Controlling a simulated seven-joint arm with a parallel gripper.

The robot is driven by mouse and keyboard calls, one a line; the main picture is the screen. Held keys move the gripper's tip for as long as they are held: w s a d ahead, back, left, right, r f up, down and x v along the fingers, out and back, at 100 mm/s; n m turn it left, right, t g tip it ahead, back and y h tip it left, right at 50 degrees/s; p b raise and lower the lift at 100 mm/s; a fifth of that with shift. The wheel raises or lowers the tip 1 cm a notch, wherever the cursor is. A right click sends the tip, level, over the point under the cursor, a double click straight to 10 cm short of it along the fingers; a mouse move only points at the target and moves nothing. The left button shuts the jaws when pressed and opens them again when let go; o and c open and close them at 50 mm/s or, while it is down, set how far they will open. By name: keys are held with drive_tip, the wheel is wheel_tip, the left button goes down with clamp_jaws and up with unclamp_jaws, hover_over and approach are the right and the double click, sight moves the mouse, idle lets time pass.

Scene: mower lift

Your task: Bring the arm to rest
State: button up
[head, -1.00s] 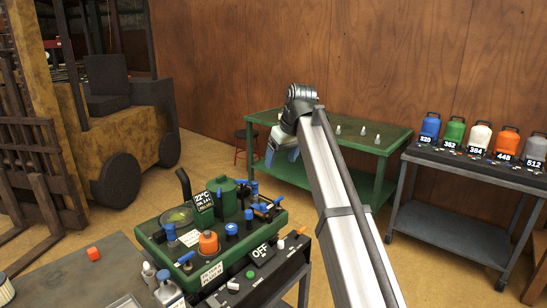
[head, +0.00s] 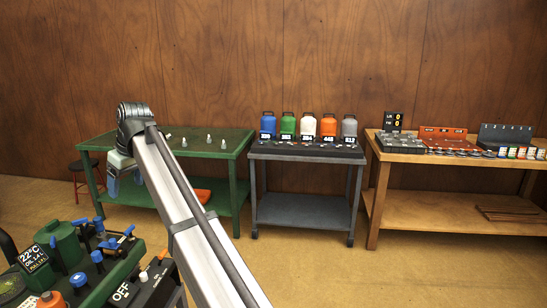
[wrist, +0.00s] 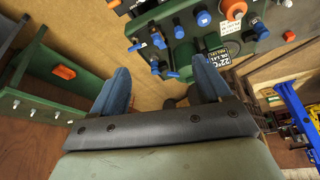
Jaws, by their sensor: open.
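My gripper (head: 124,178) hangs from the end of my raised arm in the head view, with its blue fingers pointing down. It is in front of the green table and above and behind the green machine. In the wrist view my gripper (wrist: 162,88) has its two blue fingers spread wide with nothing between them. Brown floor and part of the green machine show beyond the fingers.
The green machine (head: 66,243) with blue knobs and a display stands at lower left. A green table (head: 225,142) with small pale pieces stands behind my arm. A dark cart (head: 300,208) carries several coloured canisters. A wooden bench (head: 450,205) stands at right. Open floor lies in front.

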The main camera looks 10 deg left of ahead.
drive_tip(key=d+f+m+t, duration=0.15)
drive_tip(key=d+f, duration=0.35)
drive_tip(key=f, duration=0.5)
drive_tip(key=d+f+m+h, duration=0.1)
drive_tip(key=d+f+m, duration=0.25)
drive_tip(key=f, duration=0.65)
drive_tip(key=d+f+m, duration=0.1)
drive_tip(key=d+f, duration=0.4)
drive_tip(key=f, duration=0.5)
drive_tip(key=s+d+f+m+g+h, duration=0.1)
drive_tip(key=s+d+f, duration=0.1)
drive_tip(key=d+f, duration=0.75)
drive_tip(key=s+d+f+m+g+h, duration=0.1)
drive_tip(key=s+d+f, duration=0.1)
drive_tip(key=d+f, duration=0.75)
drive_tip(key=s+d+f+m+g+h, duration=0.1)
drive_tip(key=s+d+f, duration=0.5)
drive_tip(key=d+f, duration=0.3)
drive_tip(key=s+d+f+m+g+h, duration=0.1)
drive_tip(key=s+d+f+g, duration=0.1)
drive_tip(key=s+d+f, duration=0.55)
drive_tip(key=s+d+f+m+g, duration=0.2)
drive_tip(key=s+d+f, duration=0.4)
drive_tip(key=s+d, duration=0.3)
drive_tip(key=s+d+f+m+g, duration=0.2)
drive_tip(key=s+d+f, duration=0.3)
drive_tip(key=s+d, duration=0.4)
drive_tip(key=shift+s+f+m+y, duration=0.2)
drive_tip(key=shift+f+m+y, duration=0.1)
drive_tip(key=shift+f+m, duration=0.1)
